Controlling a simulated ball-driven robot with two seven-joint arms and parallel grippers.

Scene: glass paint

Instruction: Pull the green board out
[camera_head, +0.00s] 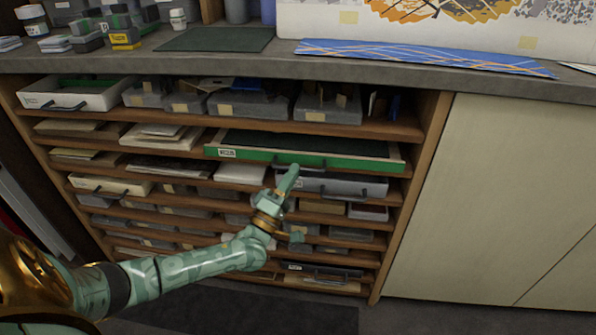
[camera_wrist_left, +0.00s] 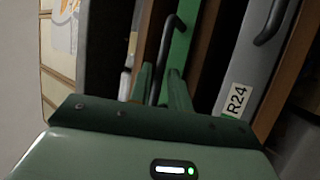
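The green board (camera_head: 342,161) is a shallow drawer-like tray with a bright green front and dark top, on a wooden shelf. Its front stands slightly out past the shelf edge. It has a dark handle and a white label at its left end. My left gripper (camera_head: 290,170) is at the handle, below the middle of the front. In the left wrist view the green front (camera_wrist_left: 183,45) lies ahead, and the dark handle (camera_wrist_left: 163,50) runs between the two fingers (camera_wrist_left: 160,88). The fingers look apart, with a gap beside the handle. My right gripper is not in view.
A grey drawer (camera_head: 345,186) with a handle and an R24 label sits directly below. Grey boxes (camera_head: 250,105) fill the shelf above. The countertop (camera_head: 370,67) holds a blue patterned sheet (camera_head: 425,56). A pale cabinet panel (camera_head: 490,190) is to the right.

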